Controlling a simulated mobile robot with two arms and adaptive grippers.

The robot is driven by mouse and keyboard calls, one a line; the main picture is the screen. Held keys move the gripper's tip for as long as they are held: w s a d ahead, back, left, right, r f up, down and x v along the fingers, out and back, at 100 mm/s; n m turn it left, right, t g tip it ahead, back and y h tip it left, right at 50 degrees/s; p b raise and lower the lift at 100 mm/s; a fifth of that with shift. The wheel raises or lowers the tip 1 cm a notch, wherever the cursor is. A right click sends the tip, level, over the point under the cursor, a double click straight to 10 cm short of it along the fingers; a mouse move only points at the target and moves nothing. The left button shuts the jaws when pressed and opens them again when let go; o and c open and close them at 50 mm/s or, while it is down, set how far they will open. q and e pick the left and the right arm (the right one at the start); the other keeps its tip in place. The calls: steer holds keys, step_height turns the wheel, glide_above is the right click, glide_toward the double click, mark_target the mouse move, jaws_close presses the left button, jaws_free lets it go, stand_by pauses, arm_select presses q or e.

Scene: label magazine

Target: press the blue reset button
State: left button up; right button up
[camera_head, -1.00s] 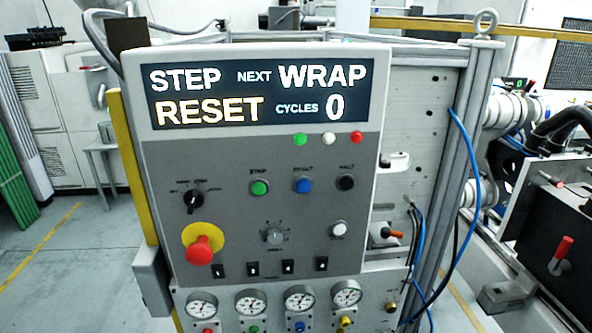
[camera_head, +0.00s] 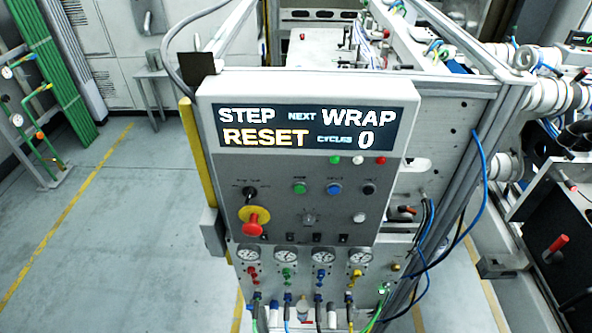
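The blue reset button (camera_head: 334,189) sits in the upper row of the grey control panel (camera_head: 277,215), between a green button (camera_head: 299,188) and a black button (camera_head: 369,189). The display (camera_head: 305,128) above reads "STEP RESET", "NEXT WRAP" and "CYCLES 0". Neither of my grippers shows in the head view, so nothing is seen touching the button.
A red mushroom knob (camera_head: 254,223) on a yellow disc sticks out at the panel's lower left. A white button (camera_head: 359,217) is at lower right. Gauges (camera_head: 275,256) and hoses are below. Blue cable (camera_head: 481,190) hangs to the right. Floor (camera_head: 110,230) on the left is clear.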

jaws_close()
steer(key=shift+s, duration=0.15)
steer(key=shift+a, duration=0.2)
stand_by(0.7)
